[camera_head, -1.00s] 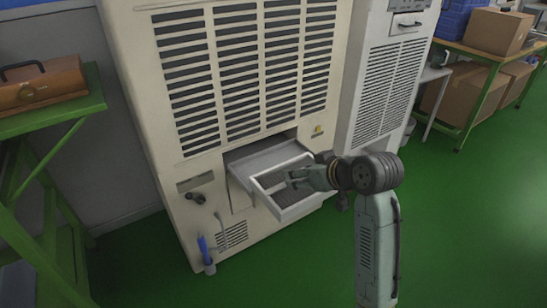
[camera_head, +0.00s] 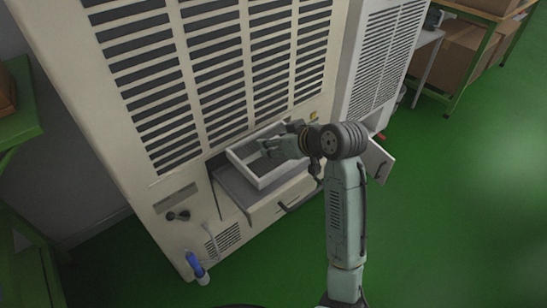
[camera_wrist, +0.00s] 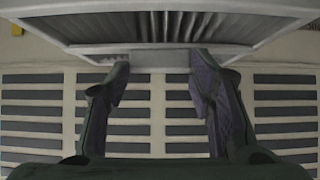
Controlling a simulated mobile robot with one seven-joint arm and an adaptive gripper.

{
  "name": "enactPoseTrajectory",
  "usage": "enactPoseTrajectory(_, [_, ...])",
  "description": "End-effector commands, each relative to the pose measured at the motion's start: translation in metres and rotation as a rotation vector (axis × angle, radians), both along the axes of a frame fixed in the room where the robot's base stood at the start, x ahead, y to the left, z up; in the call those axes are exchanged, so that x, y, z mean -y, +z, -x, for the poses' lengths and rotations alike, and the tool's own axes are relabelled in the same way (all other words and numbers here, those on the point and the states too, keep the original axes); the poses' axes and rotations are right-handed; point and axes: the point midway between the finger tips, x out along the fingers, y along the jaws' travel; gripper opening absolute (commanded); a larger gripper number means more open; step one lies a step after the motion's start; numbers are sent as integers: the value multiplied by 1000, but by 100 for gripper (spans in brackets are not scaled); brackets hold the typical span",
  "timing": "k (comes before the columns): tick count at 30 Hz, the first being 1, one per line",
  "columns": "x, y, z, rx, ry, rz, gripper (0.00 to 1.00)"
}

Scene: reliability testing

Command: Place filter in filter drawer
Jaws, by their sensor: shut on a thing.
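The filter is a white rectangular frame (camera_head: 267,183) with grey pleats. In the head view it overlaps the open grey drawer (camera_head: 233,188) of the cream machine; whether it touches the drawer I cannot tell. My gripper (camera_head: 272,148) reaches in from the right over the filter and is shut on it. In the wrist view the filter (camera_wrist: 248,30) fills the top, pleats showing, with its small grey tab (camera_wrist: 160,59) between the fingers of my gripper (camera_wrist: 160,72). The exact finger contact is unclear. The filter and my gripper hide part of the drawer's inside.
The cream machine's slatted front (camera_head: 215,85) rises behind the drawer. A drawer-like front with a handle (camera_head: 290,207) is below the filter. A pale panel (camera_head: 378,160) sticks out to the right. A blue bottle (camera_head: 196,266) is at lower left.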

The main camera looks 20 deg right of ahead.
Motion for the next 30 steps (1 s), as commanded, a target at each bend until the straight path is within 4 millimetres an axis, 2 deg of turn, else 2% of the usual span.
enactPoseTrajectory(3, [0, -16, 0, 0, -2, -3, 1])
enactPoseTrajectory(8, [0, -28, 0, 0, -1, -2, 1])
enactPoseTrajectory(15, [0, -58, 0, 0, -1, -2, 1])
enactPoseTrajectory(25, [0, -63, 0, 1, 1, 1, 1])
enactPoseTrajectory(26, [0, -62, 0, 1, 1, 2, 51])
enactPoseTrajectory(30, [0, -61, 0, 1, 1, 2, 60])
